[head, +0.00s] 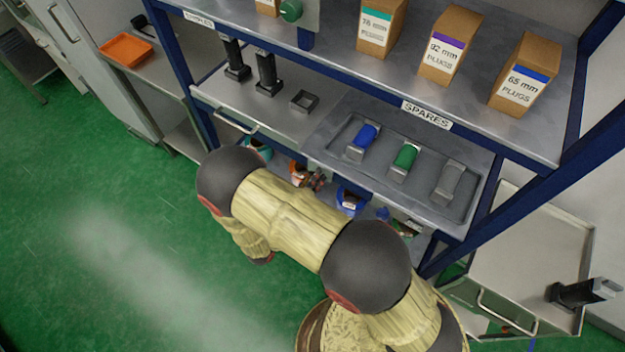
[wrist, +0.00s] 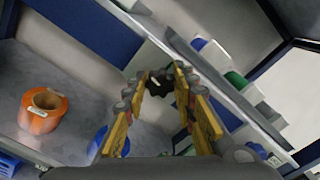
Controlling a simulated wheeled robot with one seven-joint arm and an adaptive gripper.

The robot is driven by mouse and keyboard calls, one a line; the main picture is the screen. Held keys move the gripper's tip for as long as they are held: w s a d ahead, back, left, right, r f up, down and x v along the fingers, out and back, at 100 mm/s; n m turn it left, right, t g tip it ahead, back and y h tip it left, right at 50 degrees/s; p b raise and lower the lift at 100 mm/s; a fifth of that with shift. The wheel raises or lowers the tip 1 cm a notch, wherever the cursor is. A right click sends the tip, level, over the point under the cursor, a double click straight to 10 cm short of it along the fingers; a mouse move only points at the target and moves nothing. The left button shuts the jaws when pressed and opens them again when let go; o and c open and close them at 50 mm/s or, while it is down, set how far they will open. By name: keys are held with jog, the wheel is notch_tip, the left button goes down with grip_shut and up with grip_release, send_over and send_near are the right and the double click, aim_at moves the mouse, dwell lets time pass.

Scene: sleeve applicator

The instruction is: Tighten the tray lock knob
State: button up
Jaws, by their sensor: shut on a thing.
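In the wrist view, my gripper (wrist: 160,77) has its two yellow-padded fingers reaching forward under the shelf edge. A small dark knob (wrist: 163,84) sits at the fingertips, and my gripper is shut on it. The knob is partly covered by the fingers, and its angle cannot be made out. In the head view, the grey tray (head: 330,150) lies on the middle shelf with a blue, a green and a grey piece on it. My arm hides the knob from the head view.
Boxes of plugs (head: 453,45) stand on the upper shelf. Blue shelf posts (head: 175,60) and the shelf edge bound the space. Green floor is free at the left.

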jog(key=shift+s+d+f+m+b, duration=0.15)
jog(key=shift+m+b, duration=1.7)
jog(key=shift+m, duration=2.1)
jog(key=shift+f+m+b, duration=0.1)
jog(key=shift+m+b, duration=1.7)
jog(key=shift+m, duration=2.15)
jog(key=o, duration=1.2)
jog(key=shift+r, duration=0.15)
jog(key=shift+c, duration=0.2)
